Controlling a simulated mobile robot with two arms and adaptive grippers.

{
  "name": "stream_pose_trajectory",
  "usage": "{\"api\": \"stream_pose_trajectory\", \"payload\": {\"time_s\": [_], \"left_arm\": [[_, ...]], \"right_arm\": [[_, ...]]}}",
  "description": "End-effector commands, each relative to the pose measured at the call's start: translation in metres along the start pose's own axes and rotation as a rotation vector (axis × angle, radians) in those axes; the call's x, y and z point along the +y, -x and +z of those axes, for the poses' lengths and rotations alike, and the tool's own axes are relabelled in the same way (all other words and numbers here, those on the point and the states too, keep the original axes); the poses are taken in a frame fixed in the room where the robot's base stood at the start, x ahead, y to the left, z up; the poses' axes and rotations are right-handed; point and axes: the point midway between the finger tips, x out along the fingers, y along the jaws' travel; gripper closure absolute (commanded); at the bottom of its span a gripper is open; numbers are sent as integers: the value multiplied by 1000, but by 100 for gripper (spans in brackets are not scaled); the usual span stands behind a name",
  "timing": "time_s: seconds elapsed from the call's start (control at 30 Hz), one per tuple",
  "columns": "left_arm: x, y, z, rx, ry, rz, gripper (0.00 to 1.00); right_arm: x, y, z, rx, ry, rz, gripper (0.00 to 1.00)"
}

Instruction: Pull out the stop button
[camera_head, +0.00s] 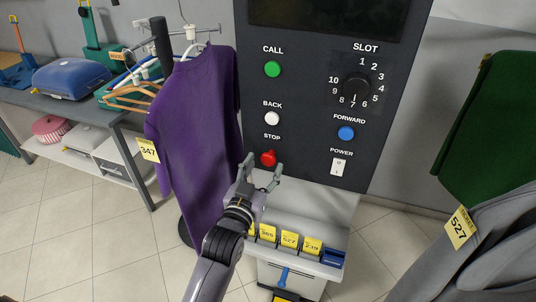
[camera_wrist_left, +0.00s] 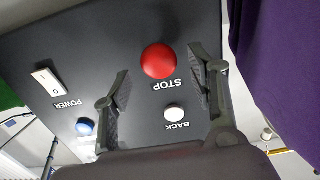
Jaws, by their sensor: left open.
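The red stop button (camera_head: 268,158) is on the lower left of the dark control panel (camera_head: 305,110), beside its STOP label. My left gripper (camera_head: 263,166) is open in front of it, with one finger on each side of the button in the head view. In the left wrist view the red stop button (camera_wrist_left: 159,61) shows large, just beyond and between the open fingertips of the left gripper (camera_wrist_left: 161,76). I cannot tell whether the fingers touch it. My right gripper is not in view.
The panel also has a white back button (camera_head: 272,118), a blue forward button (camera_head: 346,133), a green call button (camera_head: 272,69), a slot dial (camera_head: 355,87) and a power switch (camera_head: 339,164). A purple garment (camera_head: 195,130) hangs close left. Yellow tags (camera_head: 289,240) stand on the ledge below.

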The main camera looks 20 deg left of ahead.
Motion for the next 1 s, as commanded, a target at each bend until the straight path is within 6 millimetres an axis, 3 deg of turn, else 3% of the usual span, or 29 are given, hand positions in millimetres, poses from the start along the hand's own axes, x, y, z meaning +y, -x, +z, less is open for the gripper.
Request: {"api": "stream_pose_trajectory", "payload": {"time_s": [0.1,0.23,0.63,1.0], "left_arm": [[0,-20,-2,1,1,0,47],[0,-33,0,-1,1,0,47],[0,-40,0,0,1,0,48],[0,-40,0,0,1,0,72]], "right_arm": [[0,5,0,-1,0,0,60],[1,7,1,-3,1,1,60],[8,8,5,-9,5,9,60],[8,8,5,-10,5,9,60]]}}
